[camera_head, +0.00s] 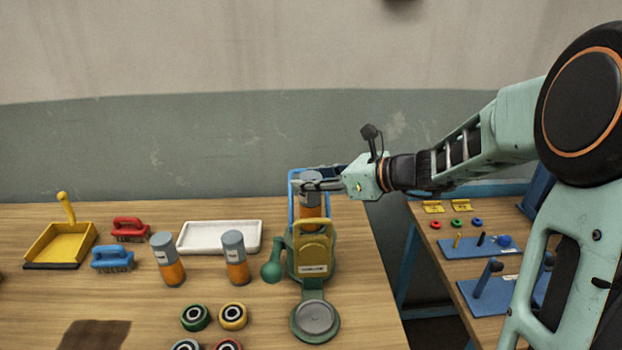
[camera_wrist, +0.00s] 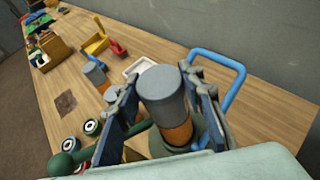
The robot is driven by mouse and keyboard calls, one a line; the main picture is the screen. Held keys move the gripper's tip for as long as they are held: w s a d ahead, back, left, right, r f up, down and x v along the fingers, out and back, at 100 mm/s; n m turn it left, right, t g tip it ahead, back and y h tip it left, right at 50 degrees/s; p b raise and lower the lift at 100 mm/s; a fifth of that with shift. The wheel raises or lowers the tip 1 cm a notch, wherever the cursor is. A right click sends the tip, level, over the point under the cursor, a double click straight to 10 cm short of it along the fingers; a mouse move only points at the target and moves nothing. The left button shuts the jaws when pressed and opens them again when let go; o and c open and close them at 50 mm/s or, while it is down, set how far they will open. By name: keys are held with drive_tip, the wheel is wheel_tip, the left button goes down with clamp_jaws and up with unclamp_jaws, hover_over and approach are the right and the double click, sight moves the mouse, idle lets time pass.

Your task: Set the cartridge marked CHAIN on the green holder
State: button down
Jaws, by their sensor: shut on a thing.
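My gripper (camera_head: 312,185) is shut on a grey-topped orange cartridge (camera_head: 311,212), held upright at the green holder (camera_head: 297,268). In the wrist view the cartridge (camera_wrist: 163,90) stands between both fingers, with green parts of the holder (camera_wrist: 157,144) around its lower end. I cannot tell whether its bottom touches the holder. A yellow plate (camera_head: 313,243) with a handle and label hides its lower part in the head view. I cannot read any marking, including CHAIN.
A white tray (camera_head: 219,251), red brush (camera_head: 130,229), blue brush (camera_head: 112,258) and yellow dustpan (camera_head: 62,245) lie left. Several ringed rolls (camera_head: 195,317) lie in front. A blue frame (camera_head: 293,192) rises behind the holder. A second table (camera_head: 450,285) stands at right.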

drive_tip(key=shift+f+b, duration=0.5)
drive_tip(key=shift+f, duration=0.05)
drive_tip(key=c, duration=1.6)
unclamp_jaws()
drive_tip(key=p+v, duration=0.4)
drive_tip(key=v, duration=0.7)
drive_tip(key=shift+d+p, duration=0.1)
drive_tip(key=shift+p, duration=0.3)
